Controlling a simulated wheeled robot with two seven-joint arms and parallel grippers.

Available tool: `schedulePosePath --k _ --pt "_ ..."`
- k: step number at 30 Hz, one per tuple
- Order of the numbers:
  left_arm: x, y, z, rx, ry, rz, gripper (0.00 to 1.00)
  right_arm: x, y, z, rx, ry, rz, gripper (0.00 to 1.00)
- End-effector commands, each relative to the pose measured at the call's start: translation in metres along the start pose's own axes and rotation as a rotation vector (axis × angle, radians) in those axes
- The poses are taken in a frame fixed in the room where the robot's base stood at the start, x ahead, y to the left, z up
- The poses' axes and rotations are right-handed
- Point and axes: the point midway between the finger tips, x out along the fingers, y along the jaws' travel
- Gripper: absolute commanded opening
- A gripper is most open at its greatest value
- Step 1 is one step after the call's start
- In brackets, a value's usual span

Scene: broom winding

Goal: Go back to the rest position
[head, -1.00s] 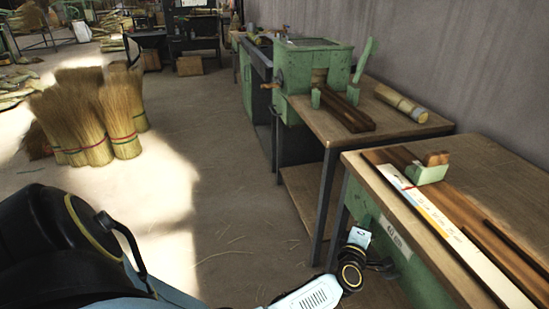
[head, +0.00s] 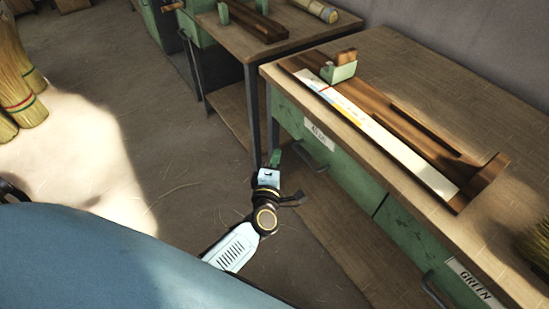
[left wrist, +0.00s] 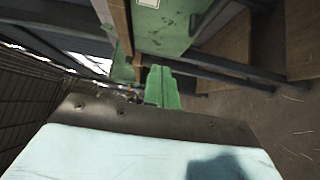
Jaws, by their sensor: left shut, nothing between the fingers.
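My left gripper (head: 275,157) hangs beside the front of the green workbench (head: 290,115), over the floor, with its arm reaching in from the lower left. Its green fingers are together and empty. In the left wrist view the two green fingers (left wrist: 162,86) lie side by side, with a green bench panel beyond them. My right gripper does not show in any view.
The workbench top holds a wooden jig with a white measuring strip (head: 385,143) and a small green block (head: 339,72). A second table (head: 240,45) stands behind. Broom bundles (head: 18,85) stand at the left. The floor between (head: 100,160) is clear.

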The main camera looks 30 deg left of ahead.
Motion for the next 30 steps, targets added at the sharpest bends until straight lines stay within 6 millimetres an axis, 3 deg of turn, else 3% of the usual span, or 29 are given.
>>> schedulePosePath --k 10,14,17,22,27,30 --pt "-0.009 -0.001 0.0 0.004 -0.003 -0.001 0.0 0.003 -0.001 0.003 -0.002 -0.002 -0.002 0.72" --pt "-0.016 -0.014 0.005 0.101 -0.075 -0.03 0.0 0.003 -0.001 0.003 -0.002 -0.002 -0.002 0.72" --pt "-0.033 -0.044 0.014 0.297 -0.224 -0.092 0.0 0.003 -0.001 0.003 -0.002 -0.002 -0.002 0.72" --pt "-0.095 -0.13 0.011 0.782 -0.591 -0.279 0.0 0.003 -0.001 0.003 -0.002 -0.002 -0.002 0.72" --pt "-0.174 -0.211 -0.036 1.22 -0.941 -0.504 0.0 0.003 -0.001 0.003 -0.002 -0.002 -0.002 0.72" --pt "-0.214 -0.24 -0.074 1.414 -1.105 -0.629 0.0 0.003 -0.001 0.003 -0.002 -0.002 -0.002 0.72"
